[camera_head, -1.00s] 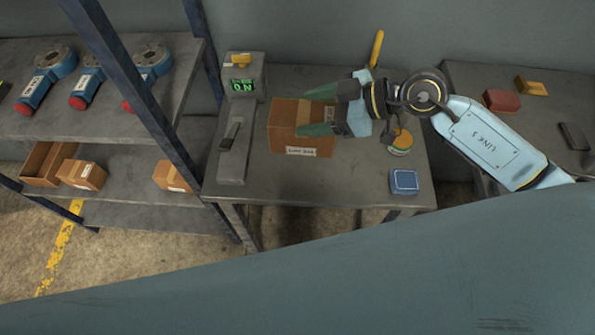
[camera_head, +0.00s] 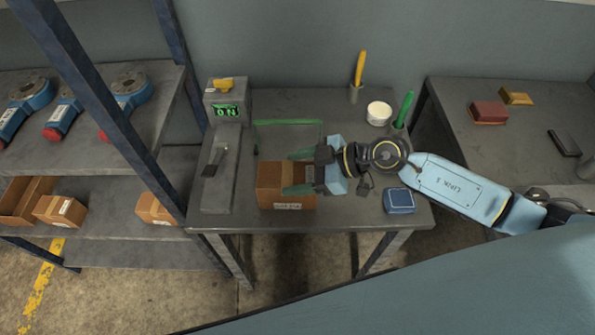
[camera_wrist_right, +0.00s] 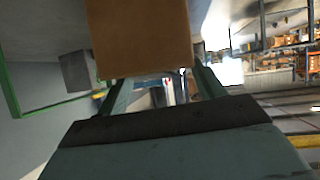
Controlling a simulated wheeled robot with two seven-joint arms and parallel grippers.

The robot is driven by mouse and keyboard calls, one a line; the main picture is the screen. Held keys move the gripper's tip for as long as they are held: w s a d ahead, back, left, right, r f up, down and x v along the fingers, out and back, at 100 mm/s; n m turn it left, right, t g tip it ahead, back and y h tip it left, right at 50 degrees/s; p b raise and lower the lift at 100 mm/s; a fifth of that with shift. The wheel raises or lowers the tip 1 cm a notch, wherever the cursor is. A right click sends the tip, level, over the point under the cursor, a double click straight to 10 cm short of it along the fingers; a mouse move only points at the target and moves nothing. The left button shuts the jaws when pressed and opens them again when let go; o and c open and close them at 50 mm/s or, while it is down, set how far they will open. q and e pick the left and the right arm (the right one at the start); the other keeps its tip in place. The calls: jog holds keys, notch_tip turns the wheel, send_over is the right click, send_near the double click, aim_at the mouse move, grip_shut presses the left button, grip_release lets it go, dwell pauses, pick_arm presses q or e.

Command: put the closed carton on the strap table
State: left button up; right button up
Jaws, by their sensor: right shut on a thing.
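The closed carton (camera_head: 284,188) is a brown box with a white label on its near side, at the front middle of the grey table (camera_head: 335,222). My right gripper (camera_head: 298,173) is shut on the carton from the right, with one green finger on the far side and one on the near side. In the right wrist view the carton (camera_wrist_right: 140,38) stands between the gripper's fingers (camera_wrist_right: 160,88). I cannot tell whether its base touches the table. My left gripper is not in view.
A grey machine (camera_head: 226,115) with a lit green display and lever stands left on this table. A green frame (camera_head: 290,123) stands behind the carton. A blue box (camera_head: 399,201), a white-topped tin (camera_head: 379,113) and upright yellow (camera_head: 359,70) and green handles (camera_head: 404,108) are right.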

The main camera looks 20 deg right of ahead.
jog(key=shift+r, duration=0.1)
jog(key=o, duration=1.9)
jog(key=shift+o, duration=0.2)
jog(key=p+v, duration=0.1)
jog(key=v, duration=1.1)
